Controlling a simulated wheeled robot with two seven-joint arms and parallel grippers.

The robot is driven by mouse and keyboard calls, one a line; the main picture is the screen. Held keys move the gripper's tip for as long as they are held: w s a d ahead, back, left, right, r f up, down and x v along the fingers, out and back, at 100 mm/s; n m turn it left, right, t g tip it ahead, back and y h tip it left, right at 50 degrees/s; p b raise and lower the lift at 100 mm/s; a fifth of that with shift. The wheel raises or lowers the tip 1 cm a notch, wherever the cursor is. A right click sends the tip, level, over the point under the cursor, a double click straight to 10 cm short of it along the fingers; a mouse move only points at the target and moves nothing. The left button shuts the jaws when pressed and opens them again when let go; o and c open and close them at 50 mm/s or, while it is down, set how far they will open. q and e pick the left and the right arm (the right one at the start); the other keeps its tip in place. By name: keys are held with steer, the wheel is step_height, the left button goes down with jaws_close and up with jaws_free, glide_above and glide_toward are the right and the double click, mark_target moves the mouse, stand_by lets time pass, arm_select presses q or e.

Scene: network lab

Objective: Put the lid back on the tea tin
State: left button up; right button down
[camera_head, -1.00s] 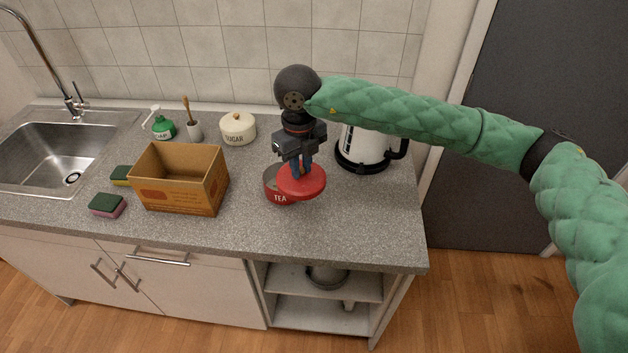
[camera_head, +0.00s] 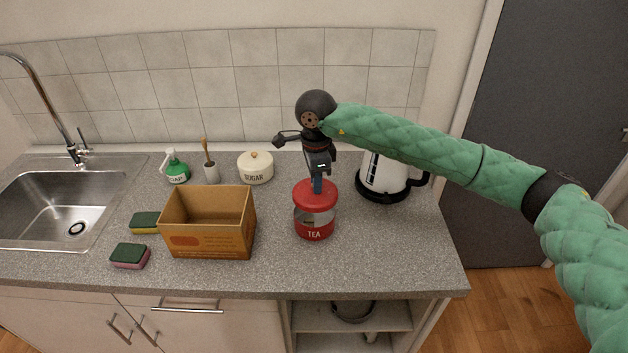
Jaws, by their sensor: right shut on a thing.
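The red round lid (camera_head: 315,194) is held by my right gripper (camera_head: 318,184), which points down and is shut on it from above. The red tea tin (camera_head: 314,233), marked TEA, stands upright on the counter right below the lid. The lid is roughly lined up over the tin. A greyish band shows between the lid and the tin's red front, so the lid looks raised above the tin; I cannot tell whether they touch at the back. The lid hides part of the tin's top. My left gripper is not in view.
An open cardboard box (camera_head: 208,240) stands left of the tin. A white kettle (camera_head: 382,180) is close behind on the right. A sugar pot (camera_head: 256,168), soap bottle (camera_head: 177,167) and sponges (camera_head: 130,256) are further left. The grey counter (camera_head: 400,245) is clear at the right front.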

steer(key=shift+a+n, duration=0.3)
steer(key=shift+d+f, duration=0.2)
steer(key=shift+f, duration=0.5)
steer(key=shift+a+f+p, duration=0.1)
steer(key=shift+f+p, duration=0.3)
steer(key=shift+f, duration=0.9)
steer(key=shift+f+b, duration=0.2)
steer(key=shift+b, duration=0.1)
steer(key=shift+f+b, duration=0.3)
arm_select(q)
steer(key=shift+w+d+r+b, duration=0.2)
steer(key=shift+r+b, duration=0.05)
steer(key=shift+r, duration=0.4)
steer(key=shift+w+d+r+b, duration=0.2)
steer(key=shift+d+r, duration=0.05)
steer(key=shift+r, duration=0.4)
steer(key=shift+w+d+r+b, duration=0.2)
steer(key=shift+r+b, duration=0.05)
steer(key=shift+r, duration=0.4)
arm_select(e)
steer(key=shift+f, duration=0.65)
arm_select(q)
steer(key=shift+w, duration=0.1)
